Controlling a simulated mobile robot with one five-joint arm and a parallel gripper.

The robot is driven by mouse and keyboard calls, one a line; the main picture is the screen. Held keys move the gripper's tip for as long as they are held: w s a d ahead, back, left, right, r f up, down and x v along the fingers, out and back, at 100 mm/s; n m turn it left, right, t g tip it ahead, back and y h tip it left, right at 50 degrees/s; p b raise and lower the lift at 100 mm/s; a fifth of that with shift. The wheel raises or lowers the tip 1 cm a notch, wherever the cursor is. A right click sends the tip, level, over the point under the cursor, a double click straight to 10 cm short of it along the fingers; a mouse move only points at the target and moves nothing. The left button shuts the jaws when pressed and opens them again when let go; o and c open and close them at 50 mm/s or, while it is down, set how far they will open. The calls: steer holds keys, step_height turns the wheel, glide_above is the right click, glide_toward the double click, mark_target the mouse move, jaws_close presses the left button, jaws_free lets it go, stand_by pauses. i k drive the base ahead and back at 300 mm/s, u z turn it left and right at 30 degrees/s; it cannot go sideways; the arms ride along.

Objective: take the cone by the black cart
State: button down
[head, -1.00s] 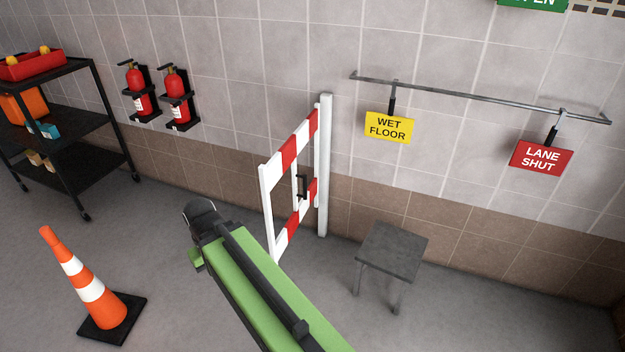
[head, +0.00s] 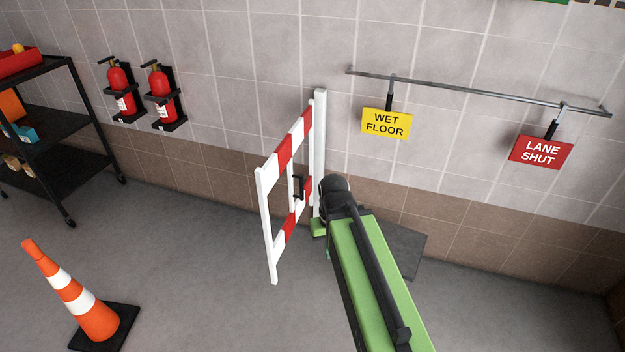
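An orange cone (head: 82,303) with white bands stands upright on its black base on the floor at the lower left. The black cart (head: 60,135) is behind it at the left edge, partly cut off by the frame. The gripper fingers cannot be made out.
A red and white barrier gate (head: 284,152) on a white post stands at the centre. Fire extinguishers (head: 119,91) and a sign rail (head: 470,91) are on the wall. Floor between cone and barrier is clear.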

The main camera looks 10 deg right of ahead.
mark_target(104, 326)
steer(key=u, duration=0.1)
steer(key=i, duration=1)
steer(key=z, duration=0.2)
steer(key=k, duration=0.6)
steer(key=u, duration=2.9)
steer(key=k, duration=0.9)
steer(key=z, duration=1)
steer(key=i, duration=0.45)
steer(key=u, duration=0.15)
